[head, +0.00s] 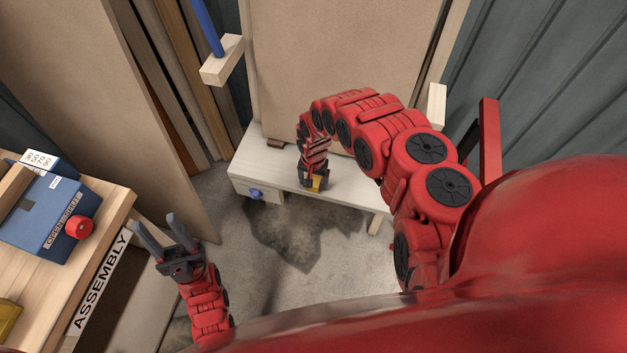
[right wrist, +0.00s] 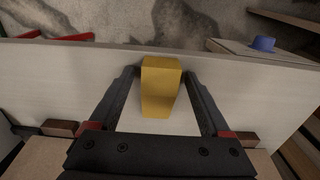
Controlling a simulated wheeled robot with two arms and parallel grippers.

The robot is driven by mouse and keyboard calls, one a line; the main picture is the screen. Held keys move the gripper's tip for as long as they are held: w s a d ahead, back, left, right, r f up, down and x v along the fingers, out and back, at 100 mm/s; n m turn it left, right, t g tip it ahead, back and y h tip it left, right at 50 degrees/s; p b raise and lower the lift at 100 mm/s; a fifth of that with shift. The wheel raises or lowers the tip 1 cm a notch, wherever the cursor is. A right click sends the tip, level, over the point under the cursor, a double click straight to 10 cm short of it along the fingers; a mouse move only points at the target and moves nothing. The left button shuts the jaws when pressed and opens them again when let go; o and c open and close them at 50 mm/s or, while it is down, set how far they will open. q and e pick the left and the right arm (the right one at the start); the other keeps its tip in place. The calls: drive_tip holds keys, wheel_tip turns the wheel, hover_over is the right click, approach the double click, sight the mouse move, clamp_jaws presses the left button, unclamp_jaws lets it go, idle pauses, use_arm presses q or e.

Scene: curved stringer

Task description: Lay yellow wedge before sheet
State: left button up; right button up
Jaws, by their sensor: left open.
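The yellow wedge (right wrist: 160,92) is between the fingers of my right gripper (right wrist: 162,74) in the right wrist view. The fingertips lie close against its two sides, and the gripper appears shut on it. In the head view the wedge (head: 317,182) shows as a small yellow patch under my right gripper (head: 314,180), over the pale bench (head: 345,194) near its front edge. I cannot tell whether it touches the bench top. The large tan sheet (head: 340,70) stands upright at the back of the bench. My left gripper (head: 160,238) is open and empty above the floor.
A wooden table (head: 105,208) with a blue box (head: 45,215) and red knob stands at left. A drawer with a blue knob (head: 256,193) is at the bench's left end. Small brown blocks (right wrist: 60,128) sit at the sheet's foot. The bench top right of my gripper is clear.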

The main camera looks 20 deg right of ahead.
drive_tip(key=shift+w+r, duration=0.1)
drive_tip(key=shift+r, duration=0.35)
wheel_tip(320, 180, up, 6)
drive_tip(key=shift+d+r+p, duration=0.1)
drive_tip(key=shift+d+p, duration=0.05)
drive_tip(key=shift+p, duration=0.45)
wheel_tip(320, 180, up, 5)
drive_tip(key=p, duration=0.2)
drive_tip(key=shift+p, duration=0.3)
